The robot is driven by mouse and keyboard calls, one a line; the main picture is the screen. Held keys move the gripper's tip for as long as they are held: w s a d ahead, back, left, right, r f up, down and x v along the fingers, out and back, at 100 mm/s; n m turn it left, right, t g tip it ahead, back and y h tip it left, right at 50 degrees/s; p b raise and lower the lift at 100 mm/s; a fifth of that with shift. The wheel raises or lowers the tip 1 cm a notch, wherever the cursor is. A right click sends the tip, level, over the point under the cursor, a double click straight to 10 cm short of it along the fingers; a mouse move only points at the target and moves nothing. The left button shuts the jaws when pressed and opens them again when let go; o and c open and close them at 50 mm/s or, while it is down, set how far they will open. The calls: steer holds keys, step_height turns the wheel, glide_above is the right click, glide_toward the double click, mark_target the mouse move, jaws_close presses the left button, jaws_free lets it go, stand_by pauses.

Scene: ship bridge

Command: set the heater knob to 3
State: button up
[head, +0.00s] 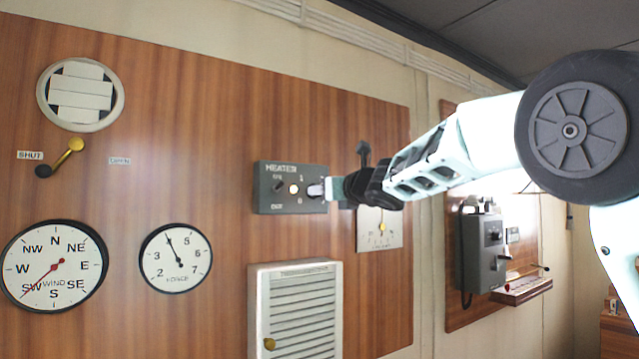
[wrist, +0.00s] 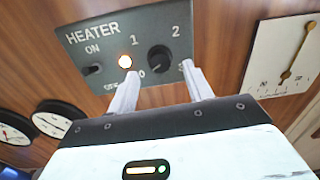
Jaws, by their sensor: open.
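The grey heater panel (head: 290,187) is fixed to the wood wall, and it also shows in the wrist view (wrist: 75,45). Its round black knob (wrist: 160,58) has the marks 1 and 2 above it, a 0 at its lower left and a partly covered 3 at its lower right. I cannot tell surely which mark the knob points at. My gripper (wrist: 159,70) is open, with one pale fingertip to each side of the knob's lower part. No clear contact with the knob shows. In the head view my gripper (head: 328,188) is at the panel's right end and hides the knob.
The panel has a lit lamp (wrist: 125,62) and a small ON/OFF switch (wrist: 92,69) left of the knob. A pale dial plate (head: 380,230) is at the right. A louvred vent (head: 297,310) sits below, with round gauges (head: 176,258) to the left.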

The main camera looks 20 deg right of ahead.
steer(key=shift+p+x, duration=0.75)
steer(key=shift+x, duration=1.25)
steer(key=c, duration=1)
